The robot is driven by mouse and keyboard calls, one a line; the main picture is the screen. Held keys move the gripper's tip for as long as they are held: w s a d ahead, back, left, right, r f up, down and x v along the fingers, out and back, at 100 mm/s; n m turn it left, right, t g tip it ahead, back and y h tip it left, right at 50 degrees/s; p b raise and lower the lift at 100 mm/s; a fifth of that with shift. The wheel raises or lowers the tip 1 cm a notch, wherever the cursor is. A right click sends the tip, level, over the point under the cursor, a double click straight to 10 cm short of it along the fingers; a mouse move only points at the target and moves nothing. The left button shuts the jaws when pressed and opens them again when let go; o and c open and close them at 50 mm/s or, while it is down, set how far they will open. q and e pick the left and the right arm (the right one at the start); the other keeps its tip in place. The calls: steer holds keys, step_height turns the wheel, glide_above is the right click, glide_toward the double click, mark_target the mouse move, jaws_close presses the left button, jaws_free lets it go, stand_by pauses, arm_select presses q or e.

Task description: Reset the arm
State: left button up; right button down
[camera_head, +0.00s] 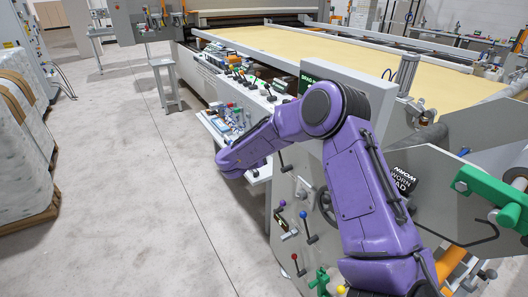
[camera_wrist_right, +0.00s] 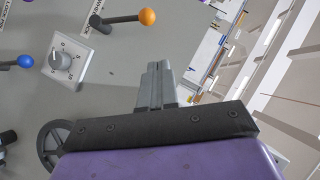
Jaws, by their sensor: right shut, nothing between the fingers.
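My right arm (camera_head: 370,200) is purple. It comes in from the lower right, bends at the elbow and reaches left in front of the machine's control panel. In the right wrist view my right gripper (camera_wrist_right: 157,84) is shut and empty, its grey fingers together in front of the grey panel (camera_wrist_right: 115,75). An orange-ball lever (camera_wrist_right: 147,17), a blue-ball lever (camera_wrist_right: 25,61) and a rotary knob (camera_wrist_right: 65,58) show left of the fingers, apart from them. In the head view the forearm largely hides the gripper. My left gripper is in neither view.
The quilting machine's long bed (camera_head: 310,45) stretches behind the arm. A shelf with small items (camera_head: 222,122) lies close behind the wrist. More levers (camera_head: 303,215) stick out below the forearm. Wrapped pallets (camera_head: 20,150) stand far left; the floor (camera_head: 130,200) between is clear.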

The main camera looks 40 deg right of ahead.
steer(key=shift+s+a+r, duration=0.25)
steer(key=shift+s+a, duration=0.05)
steer(key=shift+a, duration=0.15)
stand_by(0.3)
steer(key=s+a+f+n+t+y+b, duration=0.1)
steer(key=s+a+f+n+t+y, duration=0.15)
steer(key=a+f+n, duration=0.35)
steer(key=s+a+f+n+t+y, duration=0.1)
steer(key=s+a+f+n+y, duration=0.2)
steer(key=f, duration=0.6)
steer(key=s+a+f+n+t+y+b, duration=0.1)
steer(key=s+a+f+n+y, duration=0.1)
steer(key=s+a+f+n, duration=0.4)
steer(key=s+a+f+n+g+y, duration=0.1)
steer(key=s+f, duration=0.3)
steer(key=s, duration=0.4)
steer(key=s+a+f+n+g+b, duration=0.1)
steer(key=s+a+f+n+g, duration=0.1)
steer(key=s+f, duration=0.3)
steer(key=s+a+f+n+g+y+b, duration=0.1)
steer(key=s+f, duration=0.4)
steer(key=s, duration=0.6)
steer(key=shift+a+n+g+y, duration=0.4)
steer(key=shift+a+g, duration=0.25)
steer(key=shift+a, duration=0.35)
